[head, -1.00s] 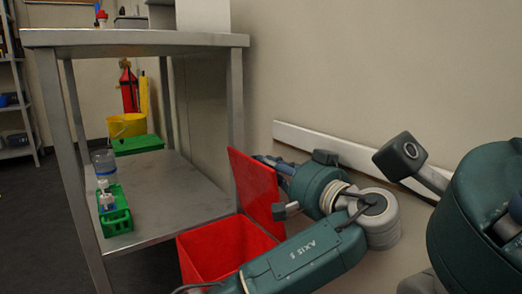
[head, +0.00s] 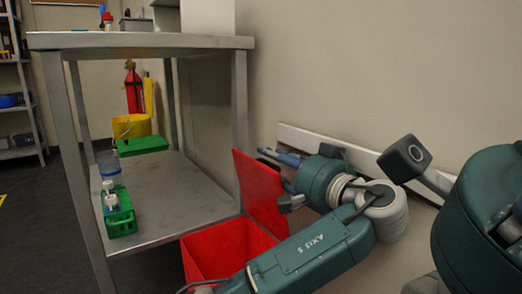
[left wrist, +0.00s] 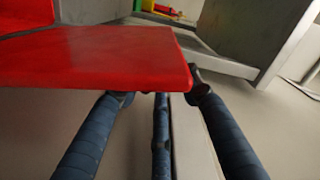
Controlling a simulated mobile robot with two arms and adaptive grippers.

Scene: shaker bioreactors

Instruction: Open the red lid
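The red lid (head: 260,190) stands steeply raised at the right side of the open red bin (head: 230,250), whose inside shows in the head view. In the left wrist view the lid (left wrist: 100,58) crosses the upper left as a broad red panel. My left gripper (head: 277,157) is behind the lid, on the wall side. My right gripper is not in view.
A metal table (head: 140,42) with a lower shelf (head: 165,200) stands left of the bin. A green rack (head: 118,215) with bottles sits on the shelf. A pale wall with a white rail (head: 300,138) is close behind my left gripper.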

